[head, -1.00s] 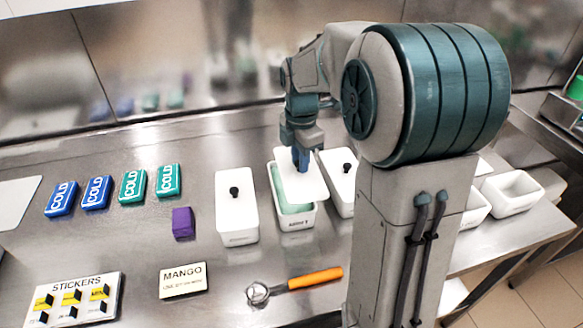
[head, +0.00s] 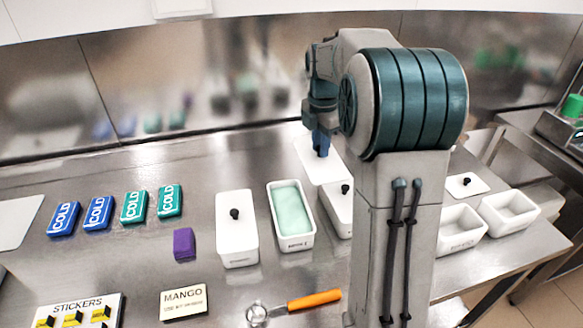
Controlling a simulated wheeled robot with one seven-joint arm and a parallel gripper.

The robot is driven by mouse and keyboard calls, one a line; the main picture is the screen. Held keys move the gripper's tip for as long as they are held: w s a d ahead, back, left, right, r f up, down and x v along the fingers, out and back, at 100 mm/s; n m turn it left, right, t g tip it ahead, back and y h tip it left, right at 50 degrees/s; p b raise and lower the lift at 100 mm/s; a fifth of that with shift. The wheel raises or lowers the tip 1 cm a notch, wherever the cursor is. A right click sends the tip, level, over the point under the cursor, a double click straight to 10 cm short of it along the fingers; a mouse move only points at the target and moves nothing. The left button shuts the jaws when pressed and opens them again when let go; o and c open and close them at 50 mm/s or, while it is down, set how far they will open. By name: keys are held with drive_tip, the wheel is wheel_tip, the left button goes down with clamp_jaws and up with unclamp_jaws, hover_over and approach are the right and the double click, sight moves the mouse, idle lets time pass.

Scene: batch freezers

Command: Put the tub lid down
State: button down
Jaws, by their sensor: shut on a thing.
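My gripper (head: 321,148) is shut on the white tub lid (head: 317,169), gripping it from above at its middle. The lid is behind and right of the open white tub (head: 303,241), which shows pale green content. I cannot tell whether the lid touches the counter. A second tub with its white lid and black knob (head: 236,228) stands left of the open tub. Another lidded tub (head: 338,208) stands to its right, partly hidden by my arm.
On the steel counter are several blue and green COLD packs (head: 98,213), a purple block (head: 184,244), a MANGO card (head: 184,302), a STICKERS board (head: 78,312) and an orange-handled scoop (head: 314,300). Empty white tubs (head: 509,211) stand at right. The counter behind the left tub is clear.

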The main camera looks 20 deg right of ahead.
drive_tip(key=w+f+p, duration=0.1)
drive_tip(key=w, duration=0.2)
drive_tip(key=w+a, duration=0.1)
drive_tip(key=w, duration=0.2)
drive_tip(key=w+f+p, duration=0.1)
drive_tip(key=w, duration=0.2)
drive_tip(key=shift+w+a+f+p, duration=0.2)
drive_tip(key=shift+w+f+p, duration=0.1)
drive_tip(key=shift+w+f, duration=0.05)
drive_tip(key=w+a+f+p, duration=0.2)
drive_tip(key=w+f, duration=0.3)
drive_tip(key=w, duration=0.2)
drive_tip(key=shift+w+f+p, duration=0.15)
drive_tip(key=shift+f+p, duration=1)
drive_tip(key=shift+f, duration=4.1)
drive_tip(key=c, duration=1.3)
unclamp_jaws()
